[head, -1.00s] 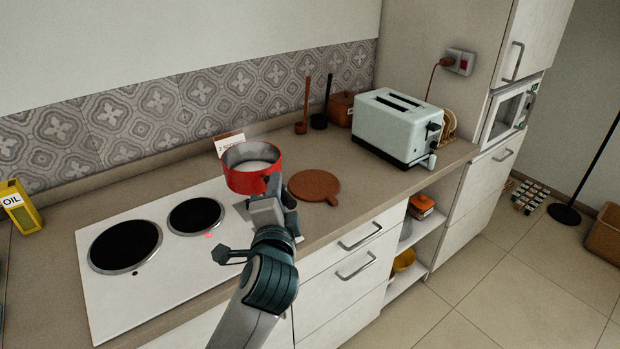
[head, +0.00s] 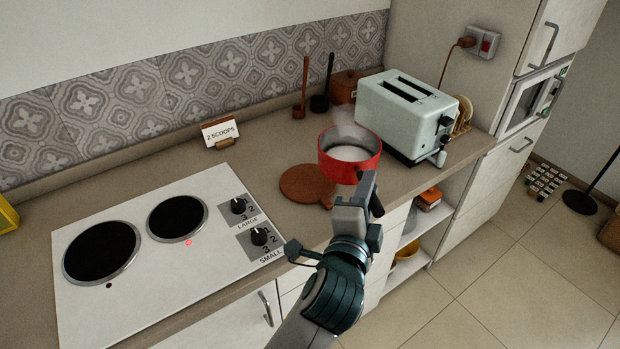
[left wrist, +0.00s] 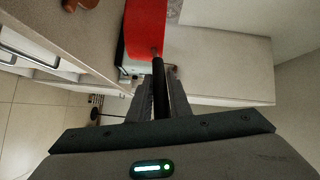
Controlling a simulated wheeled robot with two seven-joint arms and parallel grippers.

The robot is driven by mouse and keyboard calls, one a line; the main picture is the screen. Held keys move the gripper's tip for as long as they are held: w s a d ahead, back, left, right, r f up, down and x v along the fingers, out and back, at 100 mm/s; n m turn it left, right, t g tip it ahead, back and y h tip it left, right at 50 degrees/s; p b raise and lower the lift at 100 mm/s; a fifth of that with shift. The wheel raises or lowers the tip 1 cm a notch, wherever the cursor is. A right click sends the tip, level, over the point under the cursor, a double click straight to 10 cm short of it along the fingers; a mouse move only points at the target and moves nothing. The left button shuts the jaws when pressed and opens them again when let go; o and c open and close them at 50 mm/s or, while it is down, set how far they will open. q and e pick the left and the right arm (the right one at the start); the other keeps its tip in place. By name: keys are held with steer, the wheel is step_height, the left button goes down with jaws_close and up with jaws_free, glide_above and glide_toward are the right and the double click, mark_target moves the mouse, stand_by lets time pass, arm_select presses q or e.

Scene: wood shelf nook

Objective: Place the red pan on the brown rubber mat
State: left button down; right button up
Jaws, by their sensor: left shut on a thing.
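The red pan (head: 335,165) has a pale content and faint steam above it. My left gripper (head: 369,192) is shut on its dark handle and holds it up, seemingly level, above the counter. In the left wrist view the red pan wall (left wrist: 146,30) lies beyond the fingers (left wrist: 156,95), with the handle between them. The brown round mat (head: 305,183), with a small tab, lies flat on the counter. In the head view the pan is right of the mat and covers part of its right edge. My right gripper is not in view.
A pale green toaster (head: 400,120) stands close behind and right of the pan. The white stove (head: 150,275) with two plates and knobs is at left; a red light shows on it. A "2 SCOOPS" card (head: 220,131) stands at the back. Bare counter lies behind the mat.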

arm_select(q)
steer(key=shift+r, duration=0.1)
steer(key=shift+w+a, duration=0.2)
steer(key=shift+w, duration=0.05)
steer(key=shift+w+a+f, duration=0.2)
steer(key=shift+a+f, duration=0.05)
steer(key=shift+f, duration=0.1)
steer(key=w+a+f+p, duration=0.2)
steer(key=w+a+f, duration=0.4)
steer(key=a, duration=0.2)
steer(key=shift+a+f+p, duration=0.15)
steer(key=shift+a+p, duration=0.15)
steer(key=shift+a, duration=0.05)
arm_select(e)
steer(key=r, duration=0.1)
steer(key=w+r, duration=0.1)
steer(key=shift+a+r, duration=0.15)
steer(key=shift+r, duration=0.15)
arm_select(q)
steer(key=shift+f, duration=0.1)
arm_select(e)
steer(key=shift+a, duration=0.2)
